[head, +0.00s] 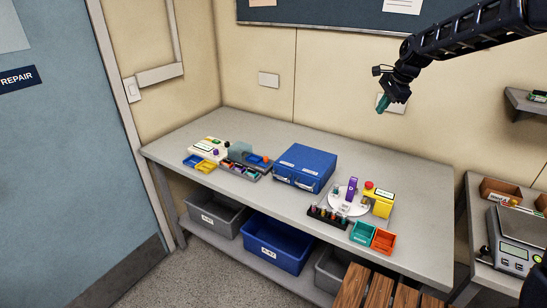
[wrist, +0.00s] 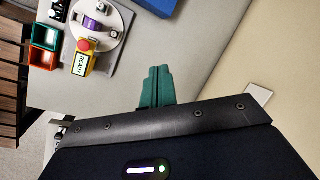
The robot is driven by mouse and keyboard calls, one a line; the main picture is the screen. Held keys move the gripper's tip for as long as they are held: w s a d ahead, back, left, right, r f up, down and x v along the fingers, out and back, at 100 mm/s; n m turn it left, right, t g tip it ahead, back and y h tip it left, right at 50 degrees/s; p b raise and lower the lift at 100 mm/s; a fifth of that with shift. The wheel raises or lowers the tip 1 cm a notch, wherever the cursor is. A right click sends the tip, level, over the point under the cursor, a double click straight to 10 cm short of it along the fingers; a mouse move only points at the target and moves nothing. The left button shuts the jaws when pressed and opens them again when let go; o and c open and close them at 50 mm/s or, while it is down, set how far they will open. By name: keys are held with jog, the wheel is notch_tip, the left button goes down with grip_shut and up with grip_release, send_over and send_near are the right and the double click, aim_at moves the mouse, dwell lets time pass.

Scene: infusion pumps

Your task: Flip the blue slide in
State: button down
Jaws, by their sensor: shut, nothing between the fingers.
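My gripper (head: 382,103) is shut and empty, high above the right end of the workbench near the back wall. Its green fingers are together in the wrist view (wrist: 156,86). I cannot make out a blue slide for certain. A small blue part (head: 258,160) with an orange knob sits in the grey unit at the left of the bench. A white round plate (head: 336,204) carries a purple upright part (head: 352,188) and small pieces. It also shows in the wrist view (wrist: 108,40). My gripper is well apart from all of these.
A blue case (head: 305,166) stands mid-bench. A yellow box with a red button (head: 382,204) stands right of the plate, with green (head: 363,233) and orange (head: 384,241) bins in front. A white device (head: 208,147) is far left. The bench's right end is clear.

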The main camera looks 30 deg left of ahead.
jog(key=s+a+f+m+g, duration=0.1)
jog(key=s+a+f+m, duration=0.1)
jog(key=a+f, duration=0.4)
jog(key=s+a+f+m, duration=0.2)
jog(key=a+f, duration=0.4)
jog(key=a, duration=1)
jog(key=s+a+f+m+g, duration=0.1)
jog(key=s+a+f, duration=0.2)
jog(key=a, duration=0.9)
jog(key=shift+s+f+m+g+y, duration=0.15)
jog(key=shift+s+f+m, duration=0.05)
jog(key=shift+f, duration=0.75)
jog(key=shift+s+f+m+g+y, duration=0.15)
jog(key=shift+s+f+m, duration=0.05)
jog(key=shift+f, duration=0.7)
jog(key=shift+s+a+f, duration=0.15)
jog(key=shift+a+f, duration=0.05)
jog(key=shift+f, duration=0.1)
jog(key=x, duration=0.9)
jog(key=shift+a+f, duration=0.15)
jog(key=shift+f, duration=0.25)
jog(key=shift+a, duration=0.1)
send_near(253, 158)
jog(key=x, duration=0.2)
jog(key=d+x, duration=0.1)
jog(key=x, duration=0.1)
jog(key=shift+s+f, duration=0.1)
jog(key=shift+f, duration=0.25)
jog(key=shift+a+r, duration=0.15)
jog(key=shift+a, duration=0.25)
